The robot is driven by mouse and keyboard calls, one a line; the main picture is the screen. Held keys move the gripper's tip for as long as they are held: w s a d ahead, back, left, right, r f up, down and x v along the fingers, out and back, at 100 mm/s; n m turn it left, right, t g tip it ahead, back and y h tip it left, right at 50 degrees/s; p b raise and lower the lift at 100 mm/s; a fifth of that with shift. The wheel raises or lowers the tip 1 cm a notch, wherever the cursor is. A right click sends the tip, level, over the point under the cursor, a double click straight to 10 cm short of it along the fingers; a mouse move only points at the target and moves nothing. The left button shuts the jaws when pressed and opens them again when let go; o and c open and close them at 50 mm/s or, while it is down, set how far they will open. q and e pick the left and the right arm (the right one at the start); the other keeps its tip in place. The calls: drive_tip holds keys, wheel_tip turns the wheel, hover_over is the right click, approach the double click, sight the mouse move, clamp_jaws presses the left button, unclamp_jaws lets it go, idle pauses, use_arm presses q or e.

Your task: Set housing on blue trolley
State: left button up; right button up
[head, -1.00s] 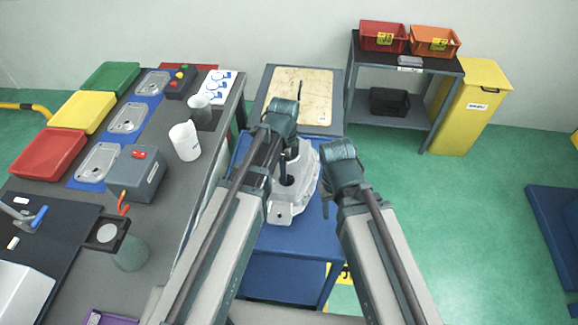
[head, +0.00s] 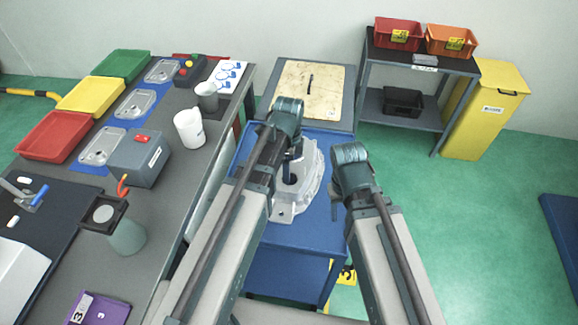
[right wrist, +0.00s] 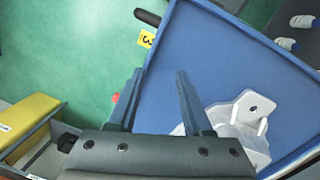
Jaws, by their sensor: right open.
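The housing (head: 311,181) is a pale grey metal casting. It rests on the blue top of the trolley (head: 317,229). My left gripper (head: 293,160) is over the housing's left side, its fingers small and partly hidden by the arm, so I cannot tell whether it touches or grips. My right gripper (head: 335,203) is just right of the housing, over the trolley's right edge, apart from it. In the right wrist view my right gripper (right wrist: 160,82) is open and empty, with the housing (right wrist: 240,128) beyond its right finger on the blue top (right wrist: 210,60).
A grey bench (head: 186,165) with coloured trays, a grey box and cups stands on the left. A table with a worn wooden board (head: 310,92) adjoins the trolley at the back. A shelf (head: 424,63) with bins and a yellow container (head: 487,110) stand back right.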

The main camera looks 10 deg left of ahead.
use_arm(q)
drive_tip(key=shift+o, duration=0.2)
drive_tip(key=shift+r, duration=0.1)
use_arm(e)
drive_tip(key=shift+r, duration=0.15)
use_arm(q)
wheel_tip(320, 180, up, 12)
drive_tip(key=p, duration=1.2)
drive_tip(key=s+d+n+y, duration=0.1)
drive_tip(key=s+d+n, duration=0.4)
drive_tip(key=s+n, duration=0.7)
drive_tip(key=shift+s+d+n, duration=0.15)
drive_tip(key=shift+s+n, duration=0.25)
drive_tip(key=shift+n, duration=0.7)
use_arm(e)
wheel_tip(320, 180, up, 12)
